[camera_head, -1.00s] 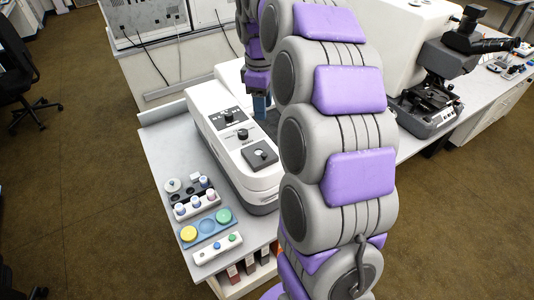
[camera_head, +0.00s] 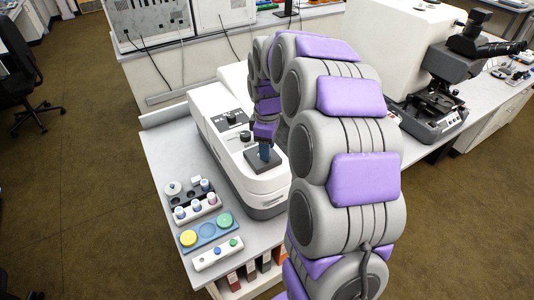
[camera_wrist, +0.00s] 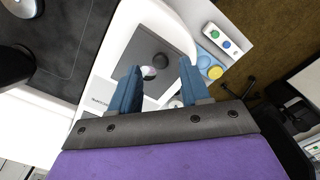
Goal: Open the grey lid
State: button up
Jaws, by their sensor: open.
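The grey lid (camera_head: 252,165) is a dark square plate on top of the white instrument (camera_head: 222,128). In the wrist view the lid (camera_wrist: 146,40) lies flat, with a small round knob (camera_wrist: 159,61) near its middle. My gripper (camera_head: 264,153) is over the lid and hides part of it in the head view. In the wrist view my gripper's blue fingers (camera_wrist: 159,68) are open and apart, with the knob showing between them. I cannot tell how far the fingertips are above the lid.
A rack of small capped bottles (camera_head: 196,208) and a blue tray (camera_head: 205,235) with yellow and green round pieces stand left of the instrument. A white strip (camera_head: 217,254) with coloured buttons lies in front. A microscope (camera_head: 440,98) stands on the right bench.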

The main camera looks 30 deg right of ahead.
jog(key=shift+f, duration=1.15)
jog(key=shift+c, duration=0.3)
grip_shut()
